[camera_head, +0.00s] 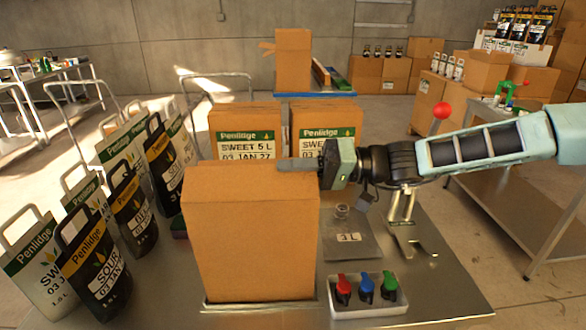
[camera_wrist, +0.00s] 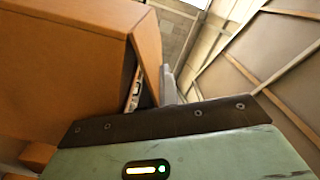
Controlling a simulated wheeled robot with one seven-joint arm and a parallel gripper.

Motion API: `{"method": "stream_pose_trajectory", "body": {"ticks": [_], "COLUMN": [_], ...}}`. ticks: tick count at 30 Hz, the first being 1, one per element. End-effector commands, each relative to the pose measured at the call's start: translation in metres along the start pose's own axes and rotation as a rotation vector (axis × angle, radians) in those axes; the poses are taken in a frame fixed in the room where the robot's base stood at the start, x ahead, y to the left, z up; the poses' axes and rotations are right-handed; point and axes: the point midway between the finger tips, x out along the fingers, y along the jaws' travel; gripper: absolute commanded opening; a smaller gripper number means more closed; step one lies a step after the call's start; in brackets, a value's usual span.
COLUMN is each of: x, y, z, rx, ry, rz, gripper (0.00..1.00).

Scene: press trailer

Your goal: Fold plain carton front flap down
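The plain carton (camera_head: 258,250) stands upright on the metal table, a broad blank side facing the head camera. A flap (camera_head: 250,182) slopes over its top. My gripper (camera_head: 290,164) reaches in from the right, its grey fingers level along the far top edge of the carton. In the wrist view the fingers (camera_wrist: 169,86) are together, close beside a tilted flap (camera_wrist: 148,45) of the carton (camera_wrist: 60,75). A narrow dark gap shows between flap and carton, with something pale inside. I cannot tell whether the fingers touch the flap.
Two labelled Penlidge cartons (camera_head: 246,135) (camera_head: 325,122) stand behind. Several Penlidge bags (camera_head: 98,270) crowd the left. A tray with red, blue and green caps (camera_head: 366,306) and a scale plate (camera_head: 350,240) lie to the right. A red ball (camera_head: 441,110) shows above my arm.

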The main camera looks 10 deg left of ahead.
Motion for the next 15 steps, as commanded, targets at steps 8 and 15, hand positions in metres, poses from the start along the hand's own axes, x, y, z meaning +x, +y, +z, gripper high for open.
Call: {"method": "stream_pose_trajectory", "body": {"ticks": [8,15], "x": [0.0000,0.0000], "y": [0.0100,0.0096], "z": [0.0013,0.0011], "rx": [0.142,0.145], "ry": [-0.001,-0.001], "rz": [0.000,0.001], "gripper": [0.00,0.00]}}
